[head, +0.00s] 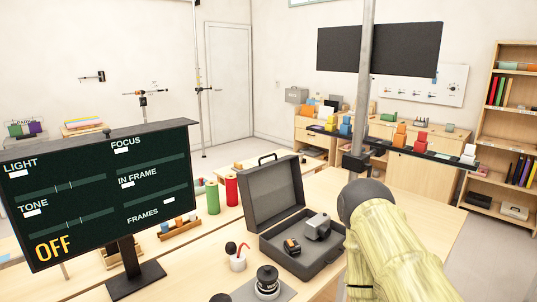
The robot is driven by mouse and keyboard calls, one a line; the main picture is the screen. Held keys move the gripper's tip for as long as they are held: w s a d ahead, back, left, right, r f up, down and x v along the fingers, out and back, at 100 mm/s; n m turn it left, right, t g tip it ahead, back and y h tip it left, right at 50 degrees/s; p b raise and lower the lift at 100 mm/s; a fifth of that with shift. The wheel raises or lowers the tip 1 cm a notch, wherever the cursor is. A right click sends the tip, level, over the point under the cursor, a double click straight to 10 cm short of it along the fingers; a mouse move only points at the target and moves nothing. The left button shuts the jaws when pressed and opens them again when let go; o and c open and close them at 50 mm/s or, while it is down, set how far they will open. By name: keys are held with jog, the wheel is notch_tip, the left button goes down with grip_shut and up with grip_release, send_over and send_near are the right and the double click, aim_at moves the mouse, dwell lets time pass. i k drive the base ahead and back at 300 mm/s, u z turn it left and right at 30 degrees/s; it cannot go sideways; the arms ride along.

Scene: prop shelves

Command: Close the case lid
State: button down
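The dark grey case (318,262) stands open on the wooden table. Its lid (275,192) is raised and leans back a little, with a handle on its top edge. Inside the case base lie a grey camera-like item (317,227) and a small black and orange item (292,247). My arm, pale yellow with a dark rounded joint, is at the lower right, just right of the case. My gripper is not seen in this view.
A black panel (95,190) marked OFF stands at the left. A white cup (238,263) and a black knob-like item (267,279) are in front of the case. Red (232,190) and green (213,197) cylinders stand left of the lid. A metal post (365,85) rises behind the case.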

aim_at(271, 192)
jog(key=z, duration=1.85)
jog(key=i, duration=0.85)
jog(key=u, duration=2.4)
